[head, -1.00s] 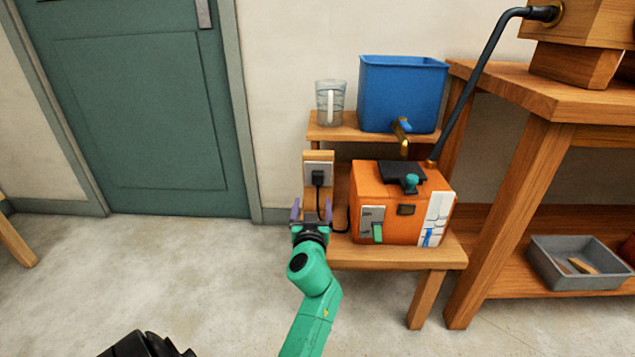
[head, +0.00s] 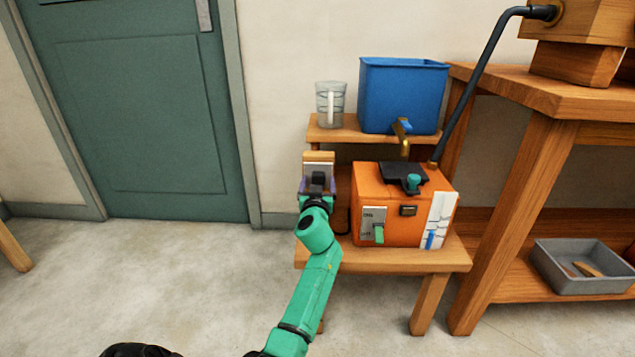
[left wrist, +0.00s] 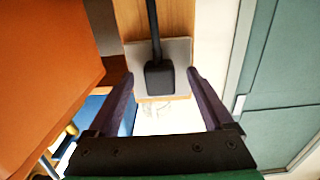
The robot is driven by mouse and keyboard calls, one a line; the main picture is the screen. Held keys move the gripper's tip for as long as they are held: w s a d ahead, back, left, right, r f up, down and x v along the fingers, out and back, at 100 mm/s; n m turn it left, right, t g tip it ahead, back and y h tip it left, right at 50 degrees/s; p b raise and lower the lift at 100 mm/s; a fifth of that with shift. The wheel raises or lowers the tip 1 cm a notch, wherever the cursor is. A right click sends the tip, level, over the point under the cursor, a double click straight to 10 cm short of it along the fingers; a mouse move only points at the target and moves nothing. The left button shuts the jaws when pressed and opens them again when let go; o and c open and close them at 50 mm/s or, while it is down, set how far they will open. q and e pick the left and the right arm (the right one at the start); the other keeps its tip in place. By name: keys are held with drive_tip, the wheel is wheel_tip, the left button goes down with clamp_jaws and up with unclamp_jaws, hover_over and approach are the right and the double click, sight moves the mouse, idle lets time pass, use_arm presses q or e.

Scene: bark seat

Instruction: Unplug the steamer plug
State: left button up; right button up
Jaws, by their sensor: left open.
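The black steamer plug (left wrist: 159,76) sits in a pale socket plate (left wrist: 178,50) on a wooden post in the left wrist view. Its black cord (left wrist: 152,20) runs from it to the top edge of that view. My left gripper (left wrist: 160,95) is open, with one purple finger on each side of the plug and a visible gap to each. In the head view my left gripper (head: 318,187) is in front of the socket and partly hides the plug. The orange steamer box (head: 400,208) stands on the low wooden stand right of the gripper. My right gripper is not clearly visible.
A blue tank (head: 400,95) with a brass tap and a glass jug (head: 330,103) stand on the raised shelf behind. A wooden workbench (head: 535,95) with a grey tray (head: 585,267) is at right.

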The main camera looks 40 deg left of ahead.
use_arm(q)
clamp_jaws()
drive_tip(key=p+v, duration=0.1)
drive_tip(key=v, duration=0.6)
idle(0.7)
